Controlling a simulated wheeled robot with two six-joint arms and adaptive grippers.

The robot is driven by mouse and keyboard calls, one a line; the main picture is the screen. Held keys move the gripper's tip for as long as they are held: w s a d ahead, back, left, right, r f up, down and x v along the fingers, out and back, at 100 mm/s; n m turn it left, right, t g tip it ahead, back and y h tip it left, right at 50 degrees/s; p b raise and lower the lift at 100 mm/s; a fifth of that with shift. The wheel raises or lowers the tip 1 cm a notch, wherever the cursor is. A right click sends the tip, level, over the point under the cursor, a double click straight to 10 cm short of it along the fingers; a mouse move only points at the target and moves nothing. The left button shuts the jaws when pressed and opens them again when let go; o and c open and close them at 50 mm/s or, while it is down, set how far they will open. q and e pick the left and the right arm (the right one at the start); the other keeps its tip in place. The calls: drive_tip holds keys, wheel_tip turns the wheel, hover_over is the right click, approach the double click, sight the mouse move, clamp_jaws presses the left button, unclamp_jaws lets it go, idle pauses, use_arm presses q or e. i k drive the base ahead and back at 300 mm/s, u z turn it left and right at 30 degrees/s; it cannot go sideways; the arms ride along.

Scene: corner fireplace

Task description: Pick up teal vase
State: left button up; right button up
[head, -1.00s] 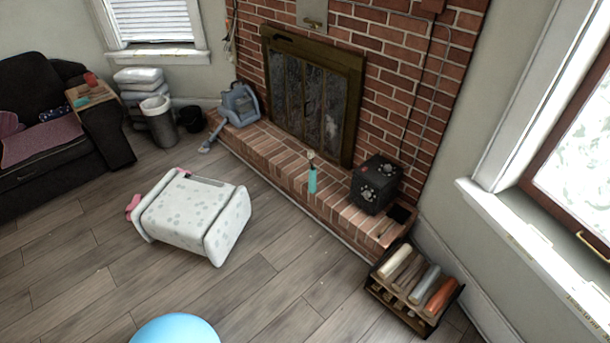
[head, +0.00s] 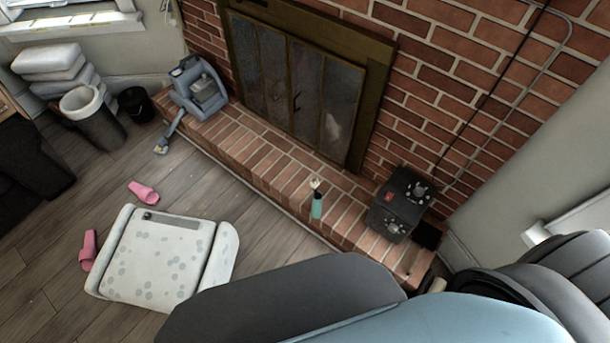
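The teal vase (head: 317,205) is small and slim and stands upright on the brick hearth, with something pale sticking out of its top. It is left of a black box-like object and in front of the fireplace doors. A large blue and dark grey shape, probably part of my own arm, fills the lower right of the head view, in front of the hearth's near end. Neither gripper's fingers can be made out.
The brick hearth (head: 258,158) holds a grey-blue machine (head: 197,88) at left and the black box (head: 400,203) at right. A white spotted padded item (head: 158,262) and pink slippers (head: 144,192) lie on the floor. Bins (head: 92,118) stand at the far left.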

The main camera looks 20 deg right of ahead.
sight(315, 211)
drive_tip(key=i, duration=1.05)
drive_tip(key=z, duration=1.7)
